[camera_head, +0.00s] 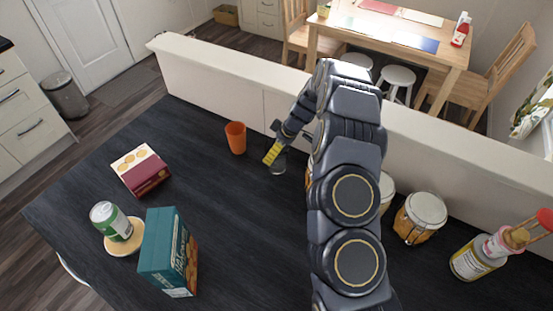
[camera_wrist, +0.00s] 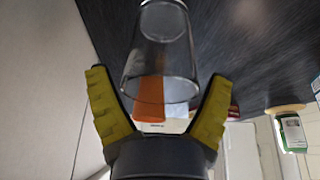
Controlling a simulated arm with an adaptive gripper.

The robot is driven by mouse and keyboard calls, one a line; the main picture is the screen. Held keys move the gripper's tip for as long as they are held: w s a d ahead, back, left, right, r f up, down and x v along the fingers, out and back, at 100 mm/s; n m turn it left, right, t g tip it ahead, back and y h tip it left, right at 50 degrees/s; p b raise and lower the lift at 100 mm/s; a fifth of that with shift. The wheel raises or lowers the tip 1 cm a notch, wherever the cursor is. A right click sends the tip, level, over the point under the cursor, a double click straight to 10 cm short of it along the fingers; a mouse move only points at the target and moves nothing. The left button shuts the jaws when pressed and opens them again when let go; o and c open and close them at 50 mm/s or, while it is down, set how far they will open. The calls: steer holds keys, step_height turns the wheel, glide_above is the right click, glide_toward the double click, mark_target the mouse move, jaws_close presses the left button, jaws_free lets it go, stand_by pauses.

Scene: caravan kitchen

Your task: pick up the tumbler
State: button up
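The tumbler is a clear glass (camera_wrist: 165,50) in the wrist view, ahead of my gripper (camera_wrist: 159,76). Its near end reaches between the two yellow-padded fingers, with a gap on each side. The fingers are spread and hold nothing. In the head view the glass (camera_head: 279,167) is partly hidden by my gripper (camera_head: 273,153), at the back of the dark counter. An orange cup (camera_head: 236,138) stands upright to its left; in the wrist view the orange cup (camera_wrist: 149,108) shows through the glass.
A low white wall (camera_head: 215,72) runs behind the counter (camera_head: 215,215). A maroon-and-white box (camera_head: 141,171), a green can (camera_head: 110,221) and a teal box (camera_head: 166,251) stand to the left. Canisters (camera_head: 420,217) and a bottle (camera_head: 475,257) stand to the right. The middle of the counter is clear.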

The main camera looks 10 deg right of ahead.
steer(key=c, duration=0.5)
steer(key=shift+r, duration=0.1)
